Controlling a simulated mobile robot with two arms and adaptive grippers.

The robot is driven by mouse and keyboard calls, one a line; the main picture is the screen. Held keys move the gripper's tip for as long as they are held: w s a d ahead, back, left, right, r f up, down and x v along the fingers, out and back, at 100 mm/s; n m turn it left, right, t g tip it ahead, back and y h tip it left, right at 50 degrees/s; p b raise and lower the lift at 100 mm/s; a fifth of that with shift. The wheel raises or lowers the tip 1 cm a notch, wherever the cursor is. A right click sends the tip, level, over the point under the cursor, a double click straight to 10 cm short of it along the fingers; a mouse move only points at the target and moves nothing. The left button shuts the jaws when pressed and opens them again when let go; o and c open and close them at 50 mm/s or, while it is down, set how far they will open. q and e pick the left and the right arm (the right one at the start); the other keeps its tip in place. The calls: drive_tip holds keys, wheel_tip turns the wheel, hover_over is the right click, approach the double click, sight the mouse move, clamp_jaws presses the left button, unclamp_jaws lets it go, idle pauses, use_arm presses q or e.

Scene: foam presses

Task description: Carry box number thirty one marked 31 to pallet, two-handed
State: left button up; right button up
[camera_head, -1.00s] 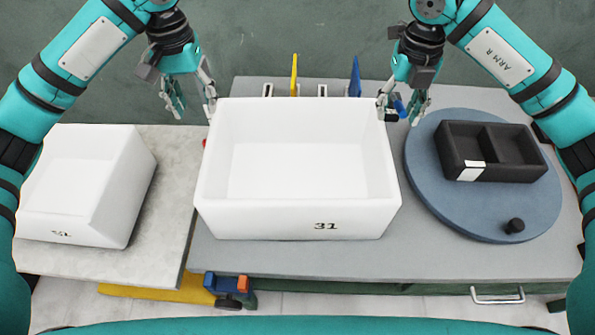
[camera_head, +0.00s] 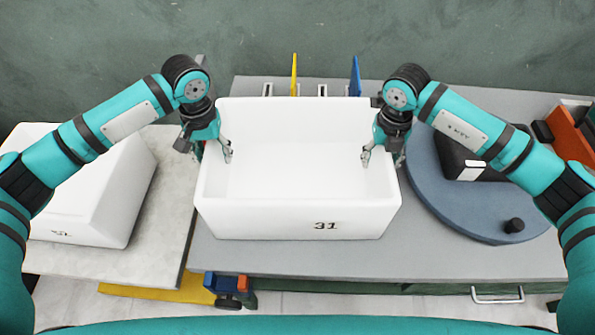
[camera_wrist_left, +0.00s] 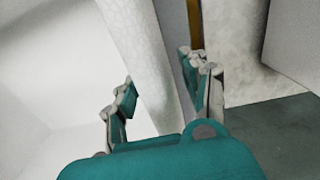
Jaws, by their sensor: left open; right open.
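The white open box marked 31 (camera_head: 298,215) stands upright on the grey table and looks empty. My left gripper (camera_head: 213,153) is open at its left wall, one finger inside and the other outside. The left wrist view also shows the open left gripper (camera_wrist_left: 163,80), with the box wall (camera_wrist_left: 145,50) between its fingers. My right gripper (camera_head: 382,157) is open at the right wall, one finger inside, the other partly hidden outside. I cannot clearly identify a pallet; a pale slab (camera_head: 165,215) with yellow beneath lies at left.
Another white box (camera_head: 105,215), its mark hard to read, stands on the slab, partly behind my left arm. A blue turntable (camera_head: 455,215) with a dark tray (camera_head: 455,155) and black knob (camera_head: 514,225) is at right. Yellow (camera_head: 294,75) and blue (camera_head: 355,75) uprights stand behind.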

use_arm(q)
drive_tip(key=shift+f, duration=0.25)
use_arm(e)
drive_tip(key=shift+f, duration=0.2)
use_arm(q)
clamp_jaws()
use_arm(e)
clamp_jaws()
use_arm(q)
drive_tip(key=shift+r, duration=0.1)
